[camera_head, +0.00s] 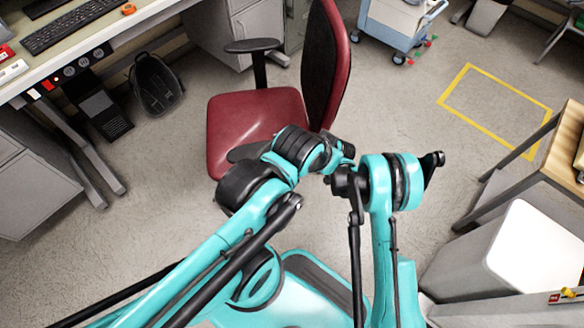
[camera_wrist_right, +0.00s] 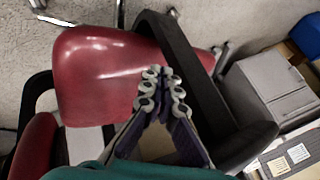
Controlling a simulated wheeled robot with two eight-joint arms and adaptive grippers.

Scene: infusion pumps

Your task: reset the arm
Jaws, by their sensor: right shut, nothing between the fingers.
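My right gripper (camera_wrist_right: 163,90) shows in the right wrist view, with its fingertips together and nothing between them. A red chair seat (camera_wrist_right: 105,75) lies behind it in that view. In the head view both of my teal and black arms are bent in front of my base, close together near the middle. Neither gripper's fingers can be made out there, and my left gripper is not seen.
The red office chair (camera_head: 252,118) stands on the floor just beyond my arms. A desk with a keyboard (camera_head: 70,25) is at the left, with a black bag (camera_head: 155,85) beneath. A wooden-topped table (camera_head: 562,150) is at the right. Floor around the yellow outline (camera_head: 495,110) is clear.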

